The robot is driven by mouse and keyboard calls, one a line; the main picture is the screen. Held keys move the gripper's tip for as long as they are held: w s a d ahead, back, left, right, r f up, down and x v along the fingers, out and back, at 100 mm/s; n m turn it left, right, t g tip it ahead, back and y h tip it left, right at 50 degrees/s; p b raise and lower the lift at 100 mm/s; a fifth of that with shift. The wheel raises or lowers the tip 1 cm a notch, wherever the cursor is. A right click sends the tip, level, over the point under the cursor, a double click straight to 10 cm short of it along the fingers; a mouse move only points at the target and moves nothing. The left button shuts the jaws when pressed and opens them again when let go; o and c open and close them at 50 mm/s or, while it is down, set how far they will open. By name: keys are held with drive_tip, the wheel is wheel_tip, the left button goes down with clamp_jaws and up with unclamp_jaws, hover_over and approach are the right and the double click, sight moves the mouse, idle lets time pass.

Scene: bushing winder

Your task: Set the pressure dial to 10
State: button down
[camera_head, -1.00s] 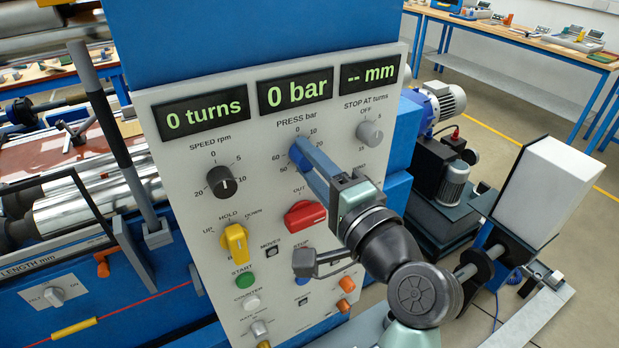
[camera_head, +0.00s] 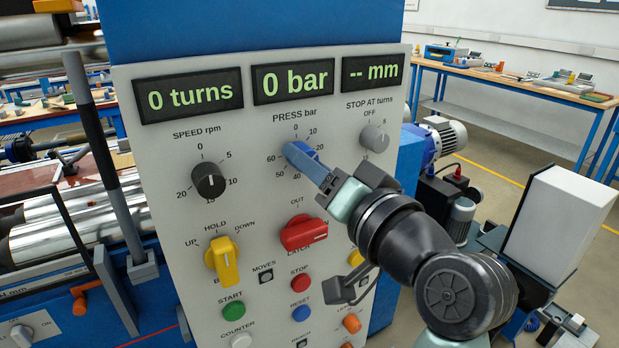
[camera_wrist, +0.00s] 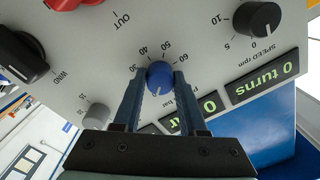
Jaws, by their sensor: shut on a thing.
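The pressure dial is a blue round knob (camera_head: 300,153) under the "PRESS bar" label, with a scale running from 0 to 60. It also shows in the wrist view (camera_wrist: 160,74), where a short pale mark on its face points down towards my palm. My gripper (camera_wrist: 157,78) is shut on the knob, one blue finger on each side. In the head view my gripper (camera_head: 305,158) reaches it from the lower right and hides part of it. The pressure display (camera_head: 293,82) reads "0 bar".
The black speed knob (camera_head: 208,180) is left of the dial, and the grey stop-at-turns knob (camera_head: 374,138) is close on its right. The red latch knob (camera_head: 303,232) and yellow hold knob (camera_head: 223,262) sit below. My arm covers part of the panel's right side.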

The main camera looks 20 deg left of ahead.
drive_tip(key=shift+n+b, duration=0.35)
drive_tip(key=shift+n, duration=0.35)
drive_tip(key=shift+c, duration=2.3)
unclamp_jaws()
drive_tip(key=b+v, duration=0.2)
drive_tip(key=v, duration=1.1)
